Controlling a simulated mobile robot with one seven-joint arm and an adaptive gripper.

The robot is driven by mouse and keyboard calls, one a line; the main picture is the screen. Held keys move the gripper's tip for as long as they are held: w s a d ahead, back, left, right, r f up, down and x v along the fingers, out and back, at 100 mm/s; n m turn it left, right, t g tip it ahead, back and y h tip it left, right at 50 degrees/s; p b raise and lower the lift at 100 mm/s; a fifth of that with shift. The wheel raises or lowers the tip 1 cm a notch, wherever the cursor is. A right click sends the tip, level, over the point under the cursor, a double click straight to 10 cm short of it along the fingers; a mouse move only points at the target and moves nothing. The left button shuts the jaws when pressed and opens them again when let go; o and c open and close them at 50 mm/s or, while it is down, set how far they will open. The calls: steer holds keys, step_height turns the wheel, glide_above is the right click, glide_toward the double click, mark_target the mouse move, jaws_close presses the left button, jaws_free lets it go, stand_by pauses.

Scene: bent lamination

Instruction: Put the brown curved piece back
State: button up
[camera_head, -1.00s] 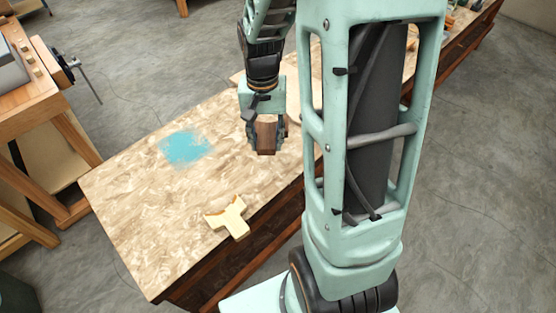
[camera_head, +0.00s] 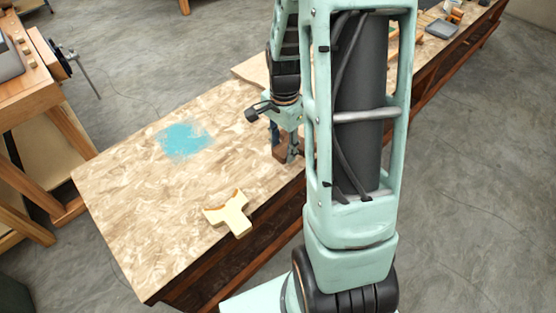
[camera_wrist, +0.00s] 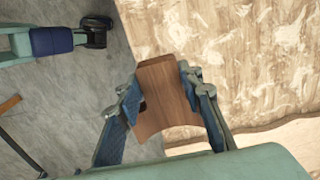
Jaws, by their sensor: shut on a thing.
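My gripper (camera_wrist: 163,103) is shut on the brown curved piece (camera_wrist: 166,90), with a blue finger on each side of it in the wrist view. In the head view my gripper (camera_head: 285,143) is over the right part of the workbench (camera_head: 130,220), near its front edge. The brown piece (camera_head: 279,153) shows there between the fingers, partly hidden by them and by my arm. I cannot tell whether it touches the bench top. A pale yellow Y-shaped piece (camera_head: 231,213) with a curved, brown-edged top lies near the bench's front edge, left of my gripper.
A blue paint patch (camera_head: 185,140) marks the bench top. A pale board (camera_head: 252,70) lies at the bench's far end, partly behind my arm. Another wooden bench (camera_head: 45,105) stands at the left. The bench top around the paint patch is clear.

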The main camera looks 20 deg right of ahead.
mark_target(278, 163)
steer(key=w+f+b, duration=0.1)
steer(key=w+f, duration=0.1)
steer(key=f, duration=0.1)
steer(key=shift+w, duration=0.15)
steer(key=shift+w+a+f+b, duration=0.1)
steer(key=shift+w+f+b, duration=0.05)
steer(key=shift+f+b, duration=0.6)
steer(key=shift+w+f+b, duration=0.15)
steer(key=shift+f+b, duration=0.4)
steer(key=shift+f, duration=0.4)
steer(key=shift+f, duration=0.15)
steer(key=o, duration=1.2)
steer(key=shift+c, duration=0.2)
step_height(278, 163, up, 12)
steer(key=shift+r+p, duration=0.2)
steer(key=shift+p, duration=0.2)
